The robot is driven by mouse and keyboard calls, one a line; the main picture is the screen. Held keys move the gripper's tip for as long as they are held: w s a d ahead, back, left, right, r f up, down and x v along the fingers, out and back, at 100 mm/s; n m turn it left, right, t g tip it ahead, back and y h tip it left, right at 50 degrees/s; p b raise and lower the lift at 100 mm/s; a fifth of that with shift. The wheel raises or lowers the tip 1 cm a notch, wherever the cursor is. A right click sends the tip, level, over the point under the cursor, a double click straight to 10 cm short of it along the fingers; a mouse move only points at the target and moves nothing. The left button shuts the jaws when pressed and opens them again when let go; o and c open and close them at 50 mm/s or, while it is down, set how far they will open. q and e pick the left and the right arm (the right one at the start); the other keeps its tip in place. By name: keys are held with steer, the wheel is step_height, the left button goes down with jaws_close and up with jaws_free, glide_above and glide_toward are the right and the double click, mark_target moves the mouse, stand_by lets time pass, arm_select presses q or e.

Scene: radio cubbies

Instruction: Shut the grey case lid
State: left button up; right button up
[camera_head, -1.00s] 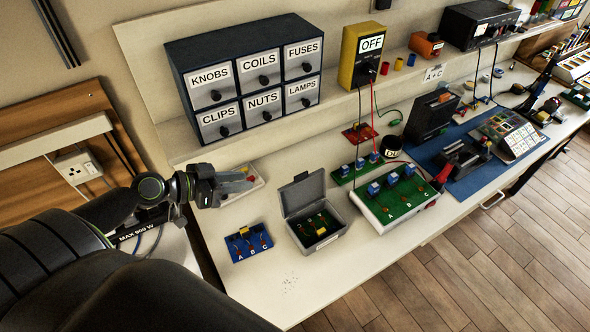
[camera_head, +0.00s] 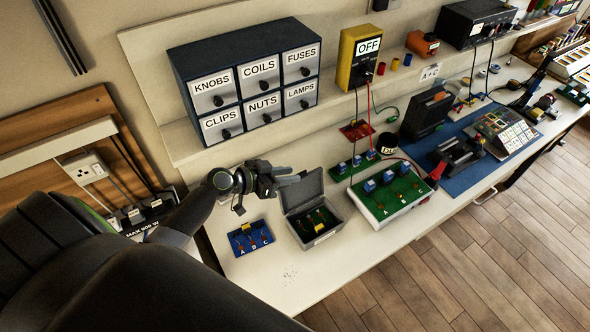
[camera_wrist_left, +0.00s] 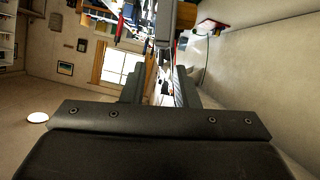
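The grey case (camera_head: 318,241) stands on the bench with its lid (camera_head: 303,190) raised at the back. Inside it is a green board with a yellow part. My left gripper (camera_head: 291,176) is at the lid's upper left, just behind or beside it; I cannot tell whether it touches. In the left wrist view the two fingers of the left gripper (camera_wrist_left: 159,88) are apart, with a gap between them and no held thing visible. The lid is not clearly visible in that view. My right gripper is not in view.
A blue block marked A B C (camera_head: 250,238) lies left of the case. A white-edged green board (camera_head: 393,197) stands close to its right. The drawer cabinet (camera_head: 246,85) is on the shelf behind. The bench front before the case is bare.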

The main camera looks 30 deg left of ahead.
arm_select(q)
steer(key=shift+x, duration=1.4)
jaws_close()
